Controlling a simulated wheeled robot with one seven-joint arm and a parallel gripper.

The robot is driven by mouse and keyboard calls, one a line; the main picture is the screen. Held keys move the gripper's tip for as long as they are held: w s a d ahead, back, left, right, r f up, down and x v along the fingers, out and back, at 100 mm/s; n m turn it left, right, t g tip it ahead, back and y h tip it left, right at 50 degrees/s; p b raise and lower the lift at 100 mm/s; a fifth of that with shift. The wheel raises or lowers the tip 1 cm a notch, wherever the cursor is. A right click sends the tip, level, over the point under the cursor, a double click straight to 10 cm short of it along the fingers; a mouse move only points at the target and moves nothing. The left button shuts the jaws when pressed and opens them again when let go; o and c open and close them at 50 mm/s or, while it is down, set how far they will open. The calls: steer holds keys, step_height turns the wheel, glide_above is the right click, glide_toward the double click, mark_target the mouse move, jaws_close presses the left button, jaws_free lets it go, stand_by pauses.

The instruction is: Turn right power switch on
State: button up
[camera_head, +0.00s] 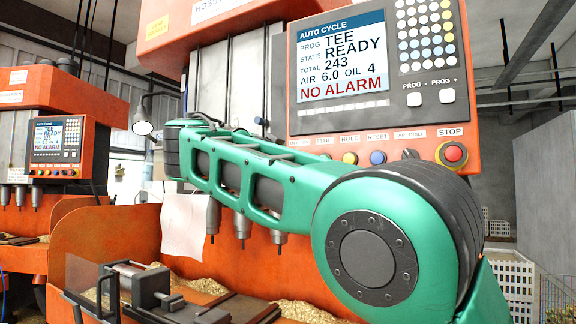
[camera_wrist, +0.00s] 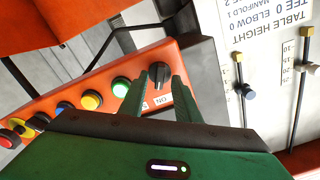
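The power switch (camera_wrist: 159,76) is a black rotary knob at the end of the orange button panel in the wrist view. A small white ON label (camera_wrist: 163,101) lies beside it, upside down in this view. My gripper (camera_wrist: 161,75) has its two green fingers apart, with the knob showing between their tips. I cannot tell whether the fingers touch it or how far its handle is turned. In the head view, my green arm hides the switch and my gripper.
A green lit button (camera_wrist: 121,87), a yellow button (camera_wrist: 91,101) and more controls line the panel. A red STOP button (camera_head: 453,154) sits below the screen (camera_head: 342,55), which reads READY and NO ALARM. Another orange machine (camera_head: 58,135) stands at left.

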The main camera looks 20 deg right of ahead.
steer(key=v, duration=1)
steer(key=shift+s+a, duration=0.15)
steer(key=shift+a, duration=0.15)
steer(key=shift+s, duration=0.1)
